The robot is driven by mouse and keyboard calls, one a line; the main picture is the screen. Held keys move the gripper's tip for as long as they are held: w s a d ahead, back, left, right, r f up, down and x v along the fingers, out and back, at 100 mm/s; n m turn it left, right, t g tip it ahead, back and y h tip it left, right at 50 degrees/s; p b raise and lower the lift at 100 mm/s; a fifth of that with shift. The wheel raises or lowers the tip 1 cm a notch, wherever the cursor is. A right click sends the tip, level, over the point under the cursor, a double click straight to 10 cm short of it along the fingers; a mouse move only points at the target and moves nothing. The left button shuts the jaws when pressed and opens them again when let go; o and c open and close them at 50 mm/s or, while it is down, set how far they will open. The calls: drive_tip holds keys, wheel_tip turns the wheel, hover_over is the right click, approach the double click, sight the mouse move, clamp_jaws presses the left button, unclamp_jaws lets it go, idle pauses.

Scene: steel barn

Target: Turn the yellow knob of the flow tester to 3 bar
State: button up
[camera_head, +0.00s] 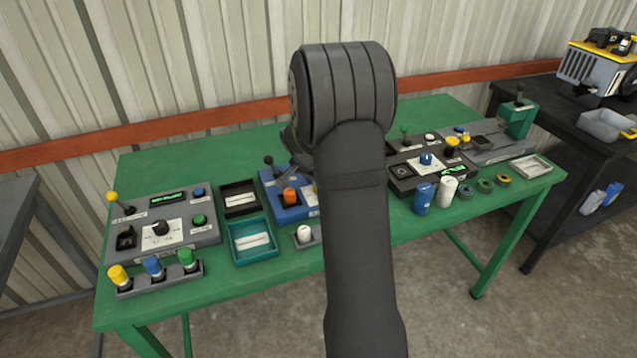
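I cannot read which panel is the flow tester. A blue device (283,207) in the middle of the green table has an orange part (290,196) and a black lever; a sliver of yellow (316,188) shows at its right side, mostly hidden by my arm. A dark device (402,181) right of my arm has a blue knob (427,160) on a white dial plate. Dial readings are too small to read. My gripper is hidden behind my arm, which covers the table's middle.
A grey panel (190,238) with a black knob stands at left, behind a rack (160,280) of yellow, blue and green plugs. Black and teal trays (233,238) lie beside it. Blue and white cylinders (424,198) and several rings stand at right.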

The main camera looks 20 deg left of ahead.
drive_tip(key=shift+w+f, duration=0.1)
drive_tip(key=shift+f, duration=0.1)
drive_tip(key=shift+c, duration=0.3)
drive_tip(key=c, duration=0.9)
